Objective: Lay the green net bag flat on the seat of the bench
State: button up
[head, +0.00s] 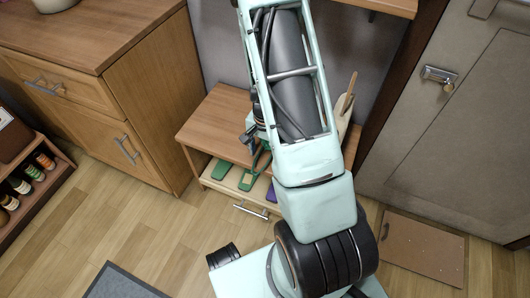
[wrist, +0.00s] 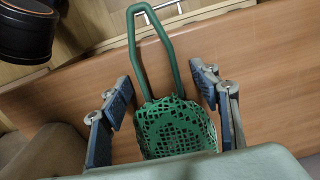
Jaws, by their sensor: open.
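The green net bag (wrist: 175,128) shows in the wrist view against the wooden seat of the bench (wrist: 262,70). Its mesh body lies between my gripper's fingers (wrist: 165,88), and its long handle loop points up the picture, past the seat's edge. The fingers are open, one on each side of the bag, with gaps showing near the handle. The lower end of the bag is hidden by my gripper's body. In the head view the bench seat (head: 208,122) is partly behind my arm, and a green loop (head: 262,160) shows by its front edge.
Below the seat, an open drawer (head: 238,196) holds green and purple items. A wooden cabinet (head: 150,110) stands left of the bench, a bottle rack (head: 35,185) farther left. A grey door (head: 460,120) with a padlock is at the right. Floor in front is mostly clear.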

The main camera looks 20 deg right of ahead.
jog(key=o, duration=0.6)
notch_tip(320, 180, up, 7)
jog(key=p, duration=0.5)
jog(key=shift+p, duration=0.3)
dwell(0.4)
